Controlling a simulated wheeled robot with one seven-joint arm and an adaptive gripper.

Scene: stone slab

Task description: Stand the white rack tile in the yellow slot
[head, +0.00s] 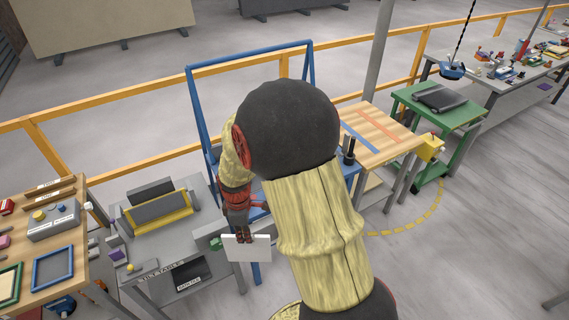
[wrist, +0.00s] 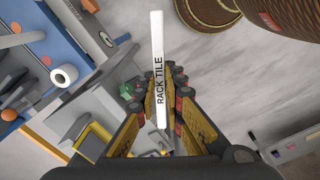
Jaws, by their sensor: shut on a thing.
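My gripper (head: 241,236) is shut on the white rack tile (head: 250,250), which hangs below the fingers over the floor side of the grey tilt table. In the wrist view, the tile (wrist: 157,45) shows edge-on as a thin white strip reading RACK TILE, between the fingers of my gripper (wrist: 165,98). The yellow slot (head: 163,226) is a yellow-edged holder with grey panels on the tilt table, left of the tile and apart from it. A yellow edge at lower left of the wrist view (wrist: 92,142) appears to be the same slot.
The grey tilt table (head: 135,283) carries a dark plate (head: 190,272) near its front edge. A blue frame (head: 189,110) stands behind my arm. A wooden bench (head: 75,220) with a grey box and trays is at left. A wood-topped table (head: 385,135) is at right. Open floor lies right.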

